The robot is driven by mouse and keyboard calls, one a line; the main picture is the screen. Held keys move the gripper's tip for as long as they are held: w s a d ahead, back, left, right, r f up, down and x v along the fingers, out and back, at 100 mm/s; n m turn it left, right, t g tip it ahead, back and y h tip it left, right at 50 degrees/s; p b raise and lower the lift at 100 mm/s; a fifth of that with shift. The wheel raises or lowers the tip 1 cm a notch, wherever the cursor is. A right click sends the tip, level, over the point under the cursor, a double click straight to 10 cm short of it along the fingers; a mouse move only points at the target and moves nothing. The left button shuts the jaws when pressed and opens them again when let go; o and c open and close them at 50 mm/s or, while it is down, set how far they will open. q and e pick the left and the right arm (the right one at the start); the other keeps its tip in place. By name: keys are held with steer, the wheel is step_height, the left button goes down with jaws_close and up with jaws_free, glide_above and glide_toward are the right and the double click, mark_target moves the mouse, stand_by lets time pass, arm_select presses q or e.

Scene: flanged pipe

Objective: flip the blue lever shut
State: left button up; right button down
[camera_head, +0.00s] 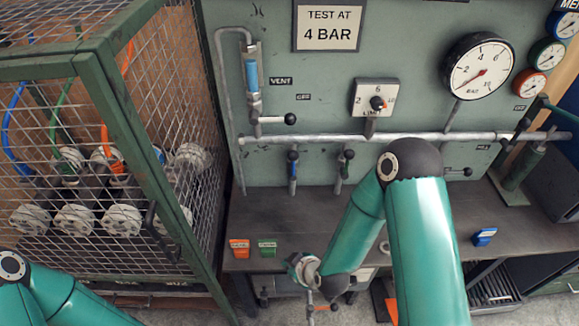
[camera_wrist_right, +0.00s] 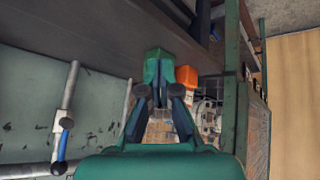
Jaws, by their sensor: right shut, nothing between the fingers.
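The blue lever (camera_head: 293,157) sits on a short vertical pipe below the long horizontal pipe on the panel. In the head view it looks small and roughly in line with its pipe. In the right wrist view a blue handle (camera_wrist_right: 63,144) shows at the left beside a pale pipe. My right gripper (camera_wrist_right: 160,98) is shut and empty, with a green block beyond its fingertips, well apart from the blue handle. In the head view its hand end (camera_head: 301,268) is at the bench's front edge, below the lever; the fingertips are hard to make out. My left gripper is out of view.
A green-handled valve (camera_head: 347,156) is right of the blue lever. The bench (camera_head: 265,215) carries an orange block (camera_head: 239,248), a green block (camera_head: 267,248) and a blue block (camera_head: 484,237). A mesh cage (camera_head: 130,95) stands at left. The bench below the lever is clear.

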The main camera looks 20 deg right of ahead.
mark_target(293, 164)
steer(key=w+d+r+n+t+h+b, duration=0.2)
steer(key=w+r+n+t+b, duration=0.1)
steer(key=w+r+n+t, duration=0.7)
steer(key=w+r+n, duration=0.3)
steer(key=r, duration=0.3)
steer(key=w+d+p, duration=0.3)
steer(key=w, duration=0.5)
steer(key=shift+w+d, duration=0.3)
steer(key=shift+w, duration=0.05)
